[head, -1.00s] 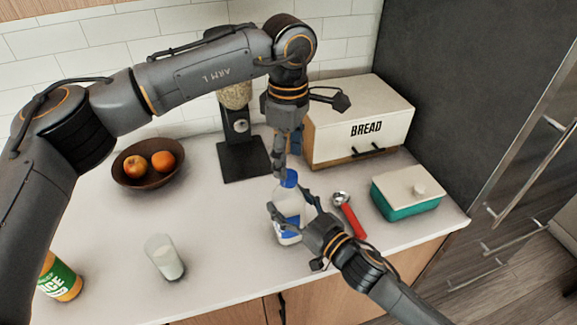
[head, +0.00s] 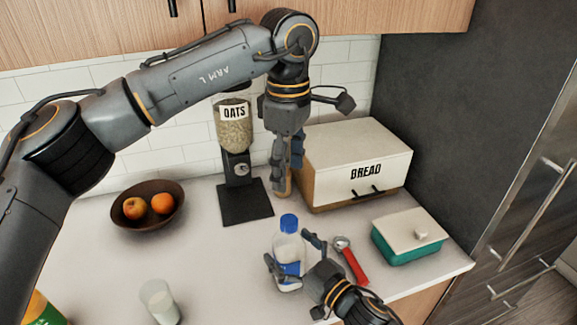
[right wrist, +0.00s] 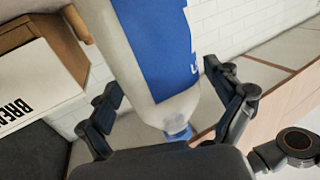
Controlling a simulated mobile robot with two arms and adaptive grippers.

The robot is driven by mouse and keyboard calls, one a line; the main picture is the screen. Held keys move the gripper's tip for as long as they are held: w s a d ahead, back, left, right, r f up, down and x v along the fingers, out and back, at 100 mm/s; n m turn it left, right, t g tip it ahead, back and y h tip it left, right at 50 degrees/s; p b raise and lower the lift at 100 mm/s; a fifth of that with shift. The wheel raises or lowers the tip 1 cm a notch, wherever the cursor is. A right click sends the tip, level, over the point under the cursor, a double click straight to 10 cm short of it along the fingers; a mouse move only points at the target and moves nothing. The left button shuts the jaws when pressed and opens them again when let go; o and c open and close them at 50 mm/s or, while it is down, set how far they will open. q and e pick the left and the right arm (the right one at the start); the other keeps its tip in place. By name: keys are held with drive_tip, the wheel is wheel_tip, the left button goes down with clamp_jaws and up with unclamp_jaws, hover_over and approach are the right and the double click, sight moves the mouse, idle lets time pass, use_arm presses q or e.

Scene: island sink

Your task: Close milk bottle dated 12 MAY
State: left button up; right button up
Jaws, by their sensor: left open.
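The milk bottle (head: 290,247) stands upright near the counter's front, clear with a blue label and a blue cap (head: 289,222) on its top. No date is legible. My left gripper (head: 282,188) points down, open and empty, behind and above the cap and apart from it. My right gripper (head: 291,254) has its fingers on either side of the bottle body. The right wrist view shows the bottle (right wrist: 160,50) close up between the fingers of that gripper (right wrist: 165,78); whether they press on it is unclear.
A red-handled tool (head: 352,262), a teal container (head: 408,240) and the bread box (head: 358,165) are to the right. A glass (head: 159,301), a fruit bowl (head: 147,204) and an oats dispenser (head: 236,140) are left.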

drive_tip(key=v, duration=1.2)
idle(0.4)
